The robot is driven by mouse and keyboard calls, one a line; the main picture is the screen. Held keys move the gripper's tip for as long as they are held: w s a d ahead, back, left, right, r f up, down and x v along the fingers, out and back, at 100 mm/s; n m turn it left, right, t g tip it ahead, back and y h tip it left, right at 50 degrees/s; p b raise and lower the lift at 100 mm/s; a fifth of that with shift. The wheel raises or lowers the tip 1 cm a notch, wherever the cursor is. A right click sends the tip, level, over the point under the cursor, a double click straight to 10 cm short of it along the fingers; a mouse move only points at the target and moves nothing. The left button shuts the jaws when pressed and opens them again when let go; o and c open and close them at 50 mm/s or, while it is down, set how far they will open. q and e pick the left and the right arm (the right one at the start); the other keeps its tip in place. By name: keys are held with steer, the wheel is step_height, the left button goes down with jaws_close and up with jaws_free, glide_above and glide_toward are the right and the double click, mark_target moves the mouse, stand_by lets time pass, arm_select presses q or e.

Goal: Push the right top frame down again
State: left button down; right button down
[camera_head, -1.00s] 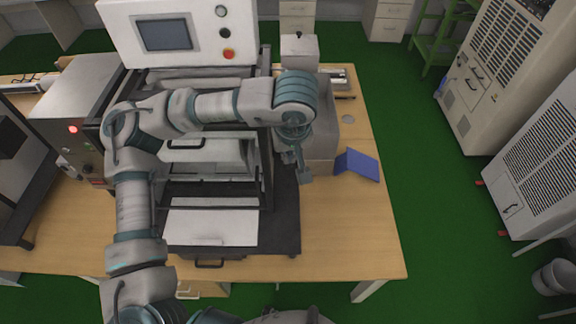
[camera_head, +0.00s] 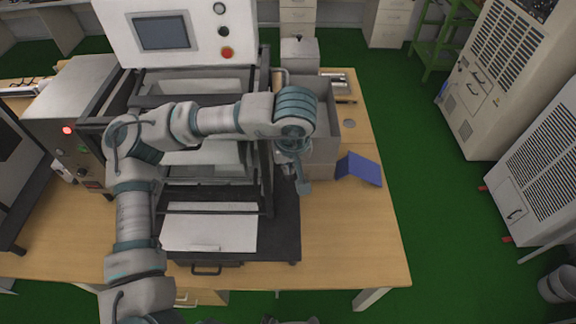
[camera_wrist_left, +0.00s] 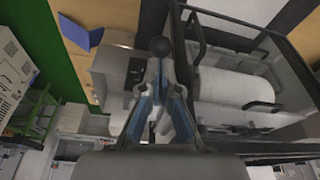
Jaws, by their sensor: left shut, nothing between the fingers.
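A test machine with a black frame (camera_head: 268,150) stands on the table, its white-lidded body holding trays. It also shows at the right of the left wrist view, with a black frame bar (camera_wrist_left: 182,70) and black handles. My left arm crosses in front of the machine. My left gripper (camera_head: 304,187) hangs at the right side of the machine, pointing down and shut. In the left wrist view, its fingertips (camera_wrist_left: 160,64) meet beside a black round knob (camera_wrist_left: 160,47); I cannot tell whether they touch it. My arm hides part of the upper trays. My right gripper does not show.
A grey bin (camera_head: 322,110) stands just right of the machine. A blue folded item (camera_head: 359,169) lies on the table beside it. The wooden table (camera_head: 350,235) is bare at the front right. A control panel (camera_head: 163,32) tops the machine.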

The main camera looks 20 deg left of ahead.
arm_select(q)
steer(key=s, duration=0.1)
steer(key=s+d+r, duration=0.1)
steer(key=s, duration=0.1)
steer(key=shift+d+r, duration=0.2)
steer(key=shift+d, duration=0.05)
steer(key=v, duration=1.2)
steer(key=shift+f, duration=0.1)
